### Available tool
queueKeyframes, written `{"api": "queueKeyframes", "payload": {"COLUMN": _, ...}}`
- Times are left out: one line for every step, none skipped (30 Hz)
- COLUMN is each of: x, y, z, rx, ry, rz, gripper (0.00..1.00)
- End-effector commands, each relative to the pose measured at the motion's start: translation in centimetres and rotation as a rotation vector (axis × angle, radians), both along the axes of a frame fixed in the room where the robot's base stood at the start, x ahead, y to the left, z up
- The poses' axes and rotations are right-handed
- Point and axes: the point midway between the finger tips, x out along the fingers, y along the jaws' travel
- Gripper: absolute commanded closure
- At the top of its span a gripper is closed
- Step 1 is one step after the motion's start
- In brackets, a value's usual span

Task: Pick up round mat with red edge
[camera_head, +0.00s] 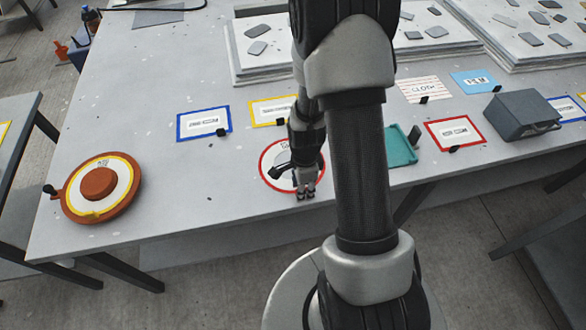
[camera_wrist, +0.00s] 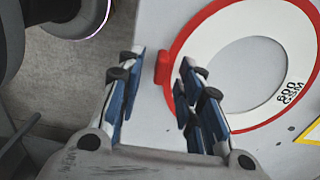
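The round mat with a red edge (camera_head: 274,154) lies flat near the front edge of the grey table, partly hidden by my arm in the head view. My gripper (camera_head: 306,194) is over the mat's front side by the table edge. In the wrist view my gripper (camera_wrist: 160,82) is open, with the tab between its fingertips and gaps on both sides. Its height above the table is unclear.
A round orange-brown piece with a yellow ring (camera_head: 112,205) lies at left. Blue-framed (camera_head: 203,123) and yellow-framed (camera_head: 270,111) cards lie behind the mat. A teal tray (camera_head: 401,150), a red-framed card (camera_head: 455,133) and a grey box (camera_head: 522,115) stand right. Bare table lies left of the mat.

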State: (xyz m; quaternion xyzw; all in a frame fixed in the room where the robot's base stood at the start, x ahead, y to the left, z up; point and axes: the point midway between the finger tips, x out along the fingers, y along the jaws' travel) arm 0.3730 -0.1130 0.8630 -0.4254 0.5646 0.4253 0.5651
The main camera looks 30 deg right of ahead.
Motion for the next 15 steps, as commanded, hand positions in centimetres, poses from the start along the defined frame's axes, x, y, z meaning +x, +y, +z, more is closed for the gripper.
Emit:
{"api": "queueKeyframes", "payload": {"x": 0.01, "y": 0.0, "z": 0.08, "rx": 0.0, "ry": 0.0, "rz": 0.0, "gripper": 0.67}}
{"api": "queueKeyframes", "payload": {"x": 0.01, "y": 0.0, "z": 0.08, "rx": 0.0, "ry": 0.0, "rz": 0.0, "gripper": 0.67}}
{"api": "queueKeyframes", "payload": {"x": 0.0, "y": 0.0, "z": 0.09, "rx": 0.0, "ry": 0.0, "rz": 0.0, "gripper": 0.7}}
{"api": "queueKeyframes", "payload": {"x": 0.0, "y": 0.0, "z": 0.09, "rx": 0.0, "ry": 0.0, "rz": 0.0, "gripper": 0.72}}
{"api": "queueKeyframes", "payload": {"x": 0.0, "y": 0.0, "z": 0.09, "rx": 0.0, "ry": 0.0, "rz": 0.0, "gripper": 0.74}}
{"api": "queueKeyframes", "payload": {"x": 0.0, "y": 0.0, "z": 0.09, "rx": 0.0, "ry": 0.0, "rz": 0.0, "gripper": 0.77}}
{"api": "queueKeyframes", "payload": {"x": 0.0, "y": 0.0, "z": 0.09, "rx": 0.0, "ry": 0.0, "rz": 0.0, "gripper": 0.79}}
{"api": "queueKeyframes", "payload": {"x": 0.0, "y": 0.0, "z": 0.09, "rx": 0.0, "ry": 0.0, "rz": 0.0, "gripper": 0.81}}
{"api": "queueKeyframes", "payload": {"x": 0.0, "y": 0.0, "z": 0.09, "rx": 0.0, "ry": 0.0, "rz": 0.0, "gripper": 0.83}}
{"api": "queueKeyframes", "payload": {"x": 0.0, "y": 0.0, "z": 0.09, "rx": 0.0, "ry": 0.0, "rz": 0.0, "gripper": 0.85}}
{"api": "queueKeyframes", "payload": {"x": 0.0, "y": 0.0, "z": 0.1, "rx": 0.0, "ry": 0.0, "rz": 0.0, "gripper": 0.87}}
{"api": "queueKeyframes", "payload": {"x": 0.0, "y": 0.0, "z": 0.09, "rx": 0.0, "ry": 0.0, "rz": 0.0, "gripper": 0.9}}
{"api": "queueKeyframes", "payload": {"x": 0.0, "y": 0.0, "z": 0.1, "rx": 0.0, "ry": 0.0, "rz": 0.0, "gripper": 0.92}}
{"api": "queueKeyframes", "payload": {"x": 0.0, "y": 0.0, "z": 0.1, "rx": 0.0, "ry": 0.0, "rz": 0.0, "gripper": 0.94}}
{"api": "queueKeyframes", "payload": {"x": 0.0, "y": 0.0, "z": 0.1, "rx": 0.0, "ry": 0.0, "rz": 0.0, "gripper": 0.97}}
